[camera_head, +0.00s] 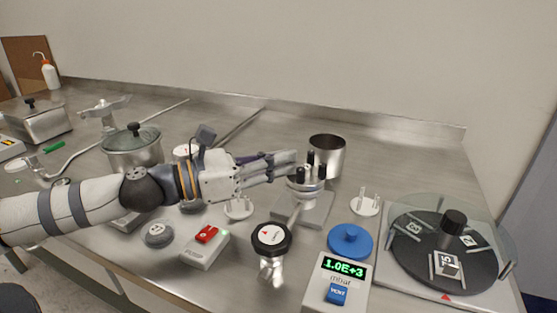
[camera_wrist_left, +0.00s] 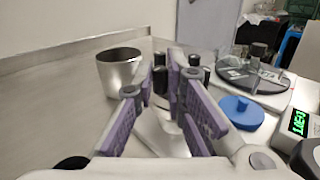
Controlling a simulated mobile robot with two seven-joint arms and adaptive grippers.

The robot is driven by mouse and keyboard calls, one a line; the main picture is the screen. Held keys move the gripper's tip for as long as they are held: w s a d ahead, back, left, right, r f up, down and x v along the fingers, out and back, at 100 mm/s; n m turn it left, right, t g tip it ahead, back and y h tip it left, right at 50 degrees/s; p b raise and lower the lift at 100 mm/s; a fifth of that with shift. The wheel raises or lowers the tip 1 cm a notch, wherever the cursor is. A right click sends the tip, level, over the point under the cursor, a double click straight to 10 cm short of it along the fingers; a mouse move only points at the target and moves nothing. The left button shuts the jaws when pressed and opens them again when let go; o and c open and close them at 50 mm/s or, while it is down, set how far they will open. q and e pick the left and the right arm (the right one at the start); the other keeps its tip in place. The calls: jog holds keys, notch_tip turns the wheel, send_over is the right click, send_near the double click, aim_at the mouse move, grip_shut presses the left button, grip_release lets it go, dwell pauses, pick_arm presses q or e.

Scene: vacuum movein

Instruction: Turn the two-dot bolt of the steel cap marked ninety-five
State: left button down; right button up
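A steel cap (camera_head: 303,186) with several upright black bolts stands on a metal block near the middle of the bench. The dot marks and the number ninety-five are too small to read. My left gripper (camera_head: 296,164) reaches in from the left at the height of the bolts. In the left wrist view its purple-padded fingers (camera_wrist_left: 161,84) lie on either side of one black bolt (camera_wrist_left: 160,74). I cannot tell if the pads touch it. Other black bolts (camera_wrist_left: 194,62) stand right of the fingers. My right gripper is not in view.
A steel cup (camera_head: 327,155) stands close behind the cap. A gauge reading 1.0E+3 (camera_head: 338,284), a blue disc (camera_head: 350,240) and a glass-covered turntable (camera_head: 408,262) are to the right. A black-topped valve (camera_head: 270,238) and a red-switch box (camera_head: 206,248) stand in front.

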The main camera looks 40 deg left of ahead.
pick_arm(q)
jog(key=shift+f, duration=0.1)
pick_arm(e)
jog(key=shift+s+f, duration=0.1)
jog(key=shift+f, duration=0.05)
